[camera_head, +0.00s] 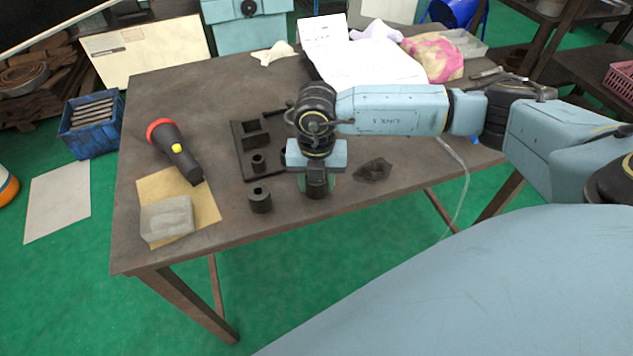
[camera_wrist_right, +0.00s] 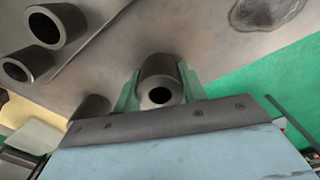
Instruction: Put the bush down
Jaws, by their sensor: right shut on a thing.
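My right gripper (camera_head: 316,182) points down near the table's front edge, shut on a dark, hollow cylindrical bush (camera_head: 317,190). In the right wrist view the bush (camera_wrist_right: 158,72) sits between the green fingertips of the gripper (camera_wrist_right: 160,92), its round bore facing the camera. I cannot tell whether its far end touches the table. A similar dark cylinder (camera_head: 260,200) stands on the table to the left of the gripper. Behind it is a dark fixture plate (camera_head: 243,165) with a square block and a round piece, partly hidden by my wrist. My left gripper is not in view.
A red-and-black torch (camera_head: 172,145) and a grey tray (camera_head: 167,219) on a tan sheet (camera_head: 207,207) lie at the left. A dark stain-like patch (camera_head: 373,170) is right of the gripper. Papers (camera_head: 365,62) and cloths lie at the back.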

